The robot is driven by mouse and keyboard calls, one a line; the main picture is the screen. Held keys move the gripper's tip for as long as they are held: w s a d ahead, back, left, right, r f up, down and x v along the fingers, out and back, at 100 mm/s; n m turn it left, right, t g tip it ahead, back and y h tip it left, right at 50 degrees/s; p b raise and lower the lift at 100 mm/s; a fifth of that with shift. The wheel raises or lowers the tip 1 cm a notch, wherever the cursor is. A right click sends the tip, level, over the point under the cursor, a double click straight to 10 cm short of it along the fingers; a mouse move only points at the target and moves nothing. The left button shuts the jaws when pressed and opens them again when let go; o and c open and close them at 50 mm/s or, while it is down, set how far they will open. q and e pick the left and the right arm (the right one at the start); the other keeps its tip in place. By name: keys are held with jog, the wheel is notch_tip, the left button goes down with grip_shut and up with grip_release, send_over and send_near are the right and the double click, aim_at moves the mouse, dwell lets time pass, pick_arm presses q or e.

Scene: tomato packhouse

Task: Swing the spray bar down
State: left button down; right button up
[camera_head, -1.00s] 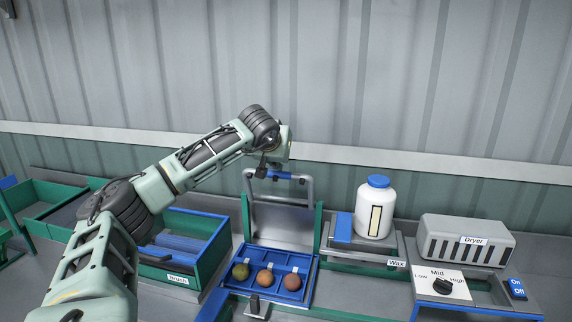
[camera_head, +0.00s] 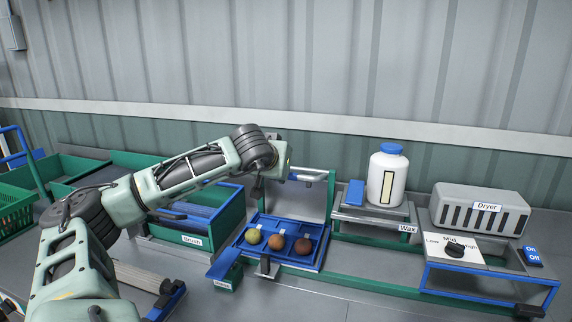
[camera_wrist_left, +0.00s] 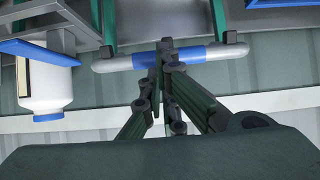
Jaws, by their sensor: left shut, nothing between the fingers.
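The spray bar (camera_head: 316,177) is a grey tube with a blue middle section, held on side arms above the blue tray (camera_head: 242,241). In the left wrist view the spray bar (camera_wrist_left: 120,63) runs across the top, with its blue section behind my fingers. My left gripper (camera_wrist_left: 167,46) is shut and empty, with its fingertips overlapping the blue section. Contact cannot be told for sure. In the head view my left wrist hides the fingers and the bar's left part.
A white bottle (camera_head: 387,180) stands on the wax stand right of the bar. The dryer (camera_head: 480,211) and its dial (camera_head: 455,250) are further right. The brush box (camera_head: 218,226) is left of the tray. The wall is behind.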

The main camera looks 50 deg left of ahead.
pick_arm(q)
jog(key=shift+s+d+f+b, duration=0.1)
jog(key=shift+s+f+b, duration=0.15)
jog(key=shift+f+b, duration=0.5)
jog(key=shift+s+d+f+b, duration=0.2)
jog(key=shift+f+b, duration=0.3)
jog(key=shift+f, duration=0.5)
jog(key=shift+s+d+f+b, duration=0.1)
jog(key=shift+s+f+b, duration=0.2)
jog(key=shift+f+b, duration=0.45)
jog(key=shift+f, duration=0.15)
jog(key=v, duration=1.2)
